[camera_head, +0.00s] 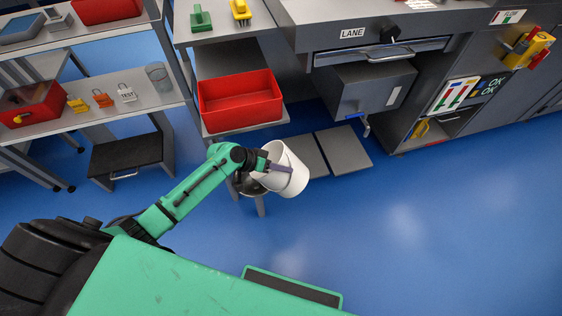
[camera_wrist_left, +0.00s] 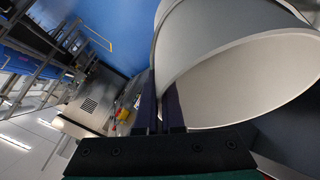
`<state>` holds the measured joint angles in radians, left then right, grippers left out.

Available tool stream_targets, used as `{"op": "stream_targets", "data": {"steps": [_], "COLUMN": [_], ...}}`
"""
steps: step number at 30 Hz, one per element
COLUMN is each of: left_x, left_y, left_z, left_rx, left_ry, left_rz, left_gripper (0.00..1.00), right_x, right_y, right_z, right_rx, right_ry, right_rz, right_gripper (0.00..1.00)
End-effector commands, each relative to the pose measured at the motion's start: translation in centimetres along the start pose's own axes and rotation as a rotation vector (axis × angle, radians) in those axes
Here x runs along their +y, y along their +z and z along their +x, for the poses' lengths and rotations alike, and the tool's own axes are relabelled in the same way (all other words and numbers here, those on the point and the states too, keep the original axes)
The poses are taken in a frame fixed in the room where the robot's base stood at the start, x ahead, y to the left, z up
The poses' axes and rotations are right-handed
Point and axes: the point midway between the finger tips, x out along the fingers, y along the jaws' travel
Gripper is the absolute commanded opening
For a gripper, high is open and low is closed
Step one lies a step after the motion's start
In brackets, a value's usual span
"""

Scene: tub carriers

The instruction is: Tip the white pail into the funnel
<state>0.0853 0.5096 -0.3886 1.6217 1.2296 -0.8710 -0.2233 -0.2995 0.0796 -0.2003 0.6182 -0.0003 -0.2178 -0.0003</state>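The white pail (camera_head: 295,181) hangs tilted in the head view, held by my left gripper (camera_head: 279,168). In the left wrist view the pail (camera_wrist_left: 235,62) fills the upper right, and its open mouth and pale inside show. The dark fingers of my left gripper (camera_wrist_left: 162,108) are close together at the pail's wall. A dark round thing on legs (camera_head: 252,187) stands behind the gripper and pail, partly hidden; I cannot tell whether it is the funnel. The pail's contents cannot be made out. My right gripper is not in view.
A red bin (camera_head: 240,101) sits on a low shelf behind the pail. Two grey floor plates (camera_head: 343,150) lie to its right. A shelf rack (camera_head: 100,118) with a red box and padlocks stands at left. The blue floor (camera_head: 420,230) at right is clear.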

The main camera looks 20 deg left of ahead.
Motion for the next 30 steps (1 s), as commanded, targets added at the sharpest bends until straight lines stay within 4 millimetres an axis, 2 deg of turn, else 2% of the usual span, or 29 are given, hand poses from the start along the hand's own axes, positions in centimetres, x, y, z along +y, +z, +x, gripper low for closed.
{"op": "stream_targets", "data": {"steps": [1, 16, 21, 26, 30], "left_x": [0.6, 1.9, 1.9, 1.7, 1.3], "left_y": [-0.6, -0.9, -0.8, -0.6, -0.3], "left_z": [-0.4, 0.6, 0.7, 0.9, 1.1], "left_rx": [-0.008, -0.129, -0.197, -0.275, -0.315], "left_ry": [-0.018, -0.236, -0.356, -0.498, -0.575], "left_rz": [0.009, 0.11, 0.162, 0.224, 0.257], "left_gripper": [0.0, 0.0, 0.0, 0.0, 0.0], "right_x": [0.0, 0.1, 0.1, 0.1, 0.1], "right_y": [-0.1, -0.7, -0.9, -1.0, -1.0], "right_z": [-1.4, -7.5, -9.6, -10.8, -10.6], "right_rx": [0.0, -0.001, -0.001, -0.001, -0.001], "right_ry": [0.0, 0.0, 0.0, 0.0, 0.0], "right_rz": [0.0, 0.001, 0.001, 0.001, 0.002], "right_gripper": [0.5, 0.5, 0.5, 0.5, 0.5]}}
